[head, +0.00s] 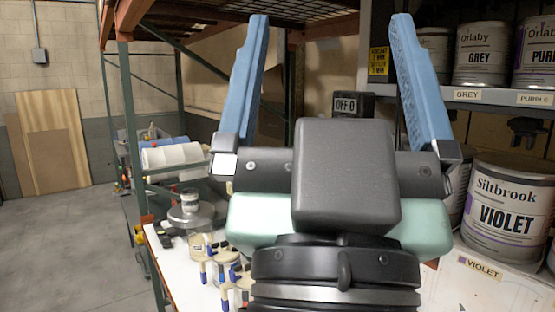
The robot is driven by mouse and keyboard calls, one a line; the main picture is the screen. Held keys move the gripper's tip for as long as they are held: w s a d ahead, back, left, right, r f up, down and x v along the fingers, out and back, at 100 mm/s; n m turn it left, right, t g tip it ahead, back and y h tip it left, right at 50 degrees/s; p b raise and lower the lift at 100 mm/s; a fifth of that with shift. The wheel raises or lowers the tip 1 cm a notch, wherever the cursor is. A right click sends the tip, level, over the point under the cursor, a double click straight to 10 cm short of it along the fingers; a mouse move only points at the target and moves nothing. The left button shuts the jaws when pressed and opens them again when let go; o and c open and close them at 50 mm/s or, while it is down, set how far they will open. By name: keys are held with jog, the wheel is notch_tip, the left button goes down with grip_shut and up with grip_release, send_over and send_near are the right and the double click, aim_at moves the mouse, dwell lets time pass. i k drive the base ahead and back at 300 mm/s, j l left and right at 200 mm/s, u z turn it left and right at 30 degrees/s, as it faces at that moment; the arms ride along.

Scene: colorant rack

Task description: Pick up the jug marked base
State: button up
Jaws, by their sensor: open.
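My gripper (330,20) fills the middle of the head view. Its two blue fingers point upward and stand wide apart, with nothing held between them. I cannot make out a jug marked base. Much of the white bench (180,275) is hidden behind my gripper and wrist. A small pale container (190,199) stands on a round grey stand (192,217) on the bench, its label too small to read.
Several small jars and clamp-like blue and yellow pieces (222,270) crowd the bench's near left. On the right, a Violet can (507,212) stands below a shelf (500,97) holding a Grey can (480,52) and a Purple can (535,50). A green upright (142,170) stands left.

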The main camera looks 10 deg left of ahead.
aim_at(202, 242)
jog(key=i+j, duration=0.15)
jog(key=j, duration=0.25)
jog(key=i+j, duration=0.15)
jog(key=j, duration=0.2)
jog(key=i+j, duration=0.15)
jog(key=j, duration=0.25)
jog(key=i+j+z, duration=0.1)
jog(key=j, duration=0.3)
jog(key=i+j, duration=0.2)
jog(key=j, duration=0.2)
jog(key=i+j, duration=0.15)
jog(key=j, duration=0.25)
